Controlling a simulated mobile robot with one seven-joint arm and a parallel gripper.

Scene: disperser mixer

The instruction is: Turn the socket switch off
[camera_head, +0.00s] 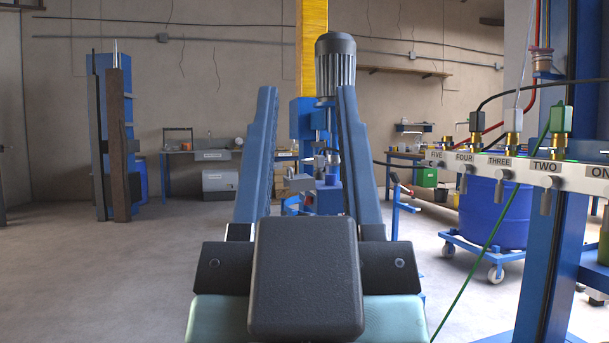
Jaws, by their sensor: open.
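My gripper (306,92) is in the near middle of the head view, its two long blue fingers pointing up and spread wide apart. Nothing is between the fingers; the space shows the room far behind. I cannot make out a socket or its switch in this view. The disperser mixer (335,65), with a dark ribbed motor on top and blue body parts, stands in the distance beyond the gripper. My right finger hides part of it.
A white manifold (520,170) with labelled valves and hoses is near on the right, on a blue frame (556,265). A blue drum (495,212) sits on a wheeled dolly (484,247) behind it. A workbench (200,153) stands far left.

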